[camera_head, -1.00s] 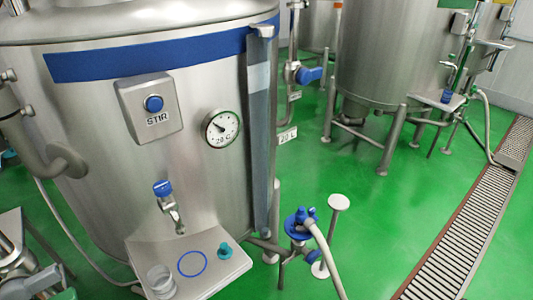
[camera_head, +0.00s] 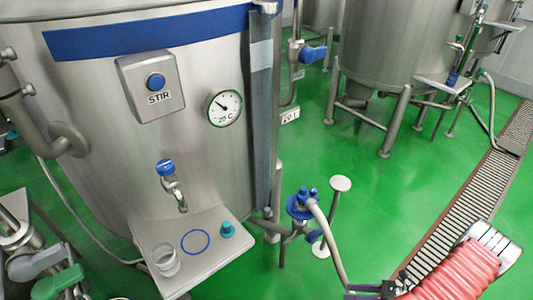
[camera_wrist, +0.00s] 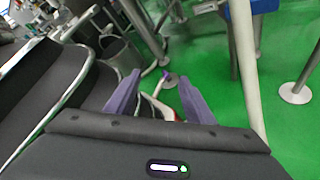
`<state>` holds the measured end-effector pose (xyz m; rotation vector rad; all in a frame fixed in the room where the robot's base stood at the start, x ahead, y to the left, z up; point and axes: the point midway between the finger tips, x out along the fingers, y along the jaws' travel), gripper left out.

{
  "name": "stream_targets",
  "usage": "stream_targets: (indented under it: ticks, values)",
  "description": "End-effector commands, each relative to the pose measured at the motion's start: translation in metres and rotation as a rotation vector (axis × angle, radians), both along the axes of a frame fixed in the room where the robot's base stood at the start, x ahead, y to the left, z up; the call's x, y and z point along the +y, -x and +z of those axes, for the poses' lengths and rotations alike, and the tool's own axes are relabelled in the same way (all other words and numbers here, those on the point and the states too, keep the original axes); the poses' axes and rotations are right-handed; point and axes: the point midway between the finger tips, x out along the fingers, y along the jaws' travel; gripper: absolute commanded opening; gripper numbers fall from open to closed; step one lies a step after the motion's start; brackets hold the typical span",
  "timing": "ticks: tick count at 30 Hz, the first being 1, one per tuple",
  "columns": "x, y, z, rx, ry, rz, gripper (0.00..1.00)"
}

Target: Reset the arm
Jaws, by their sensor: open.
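My arm, in a pink-red ribbed sleeve (camera_head: 455,272), reaches into the lower right of the head view. A dark part of its end shows at the bottom edge, and the fingertips cannot be made out there. In the wrist view my gripper (camera_wrist: 159,80) is open, with its two purple fingers apart. Nothing is held between them. Behind them are the green floor and a thin purple-tipped item, too blurred to name.
A steel tank (camera_head: 100,140) with a STIR button (camera_head: 156,82) and dial (camera_head: 224,107) stands left. Its shelf (camera_head: 172,282) holds a clear cup (camera_head: 165,261) and a teal stopper (camera_head: 227,230). A blue-topped hose fitting (camera_head: 301,205) stands near my arm. Green floor is free toward the drain (camera_head: 450,205).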

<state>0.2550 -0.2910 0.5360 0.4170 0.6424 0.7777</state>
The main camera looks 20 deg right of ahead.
Motion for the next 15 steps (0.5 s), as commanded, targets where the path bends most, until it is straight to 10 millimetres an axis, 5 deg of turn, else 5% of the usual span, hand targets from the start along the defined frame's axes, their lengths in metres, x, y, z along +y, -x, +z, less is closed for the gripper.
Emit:
stream_targets:
  ticks: [15]
  values:
    - [0.003, -0.018, 0.1, -0.163, 0.342, 0.474, 0.48]
